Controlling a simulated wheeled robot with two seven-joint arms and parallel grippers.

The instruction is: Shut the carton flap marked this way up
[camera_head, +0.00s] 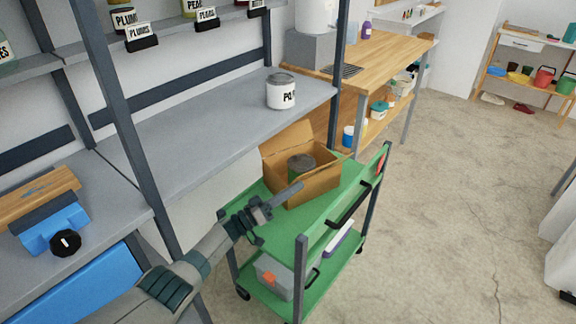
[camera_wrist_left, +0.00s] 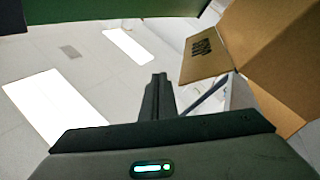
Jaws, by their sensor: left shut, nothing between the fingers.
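An open brown carton (camera_head: 316,182) stands on the green cart, with a dark-lidded can (camera_head: 301,166) inside. One carton flap (camera_head: 288,140) stands up at the back in the head view. In the left wrist view, a flap with a dark printed mark (camera_wrist_left: 203,54) hangs out to the right of my fingers; the print is too small to read. More of the carton (camera_wrist_left: 272,42) fills the upper right there. My left gripper (camera_head: 295,188) is shut and empty, close to the carton's near left side. It also shows in the left wrist view (camera_wrist_left: 158,80), apart from the marked flap.
Open floor (camera_head: 440,200) lies to the right.

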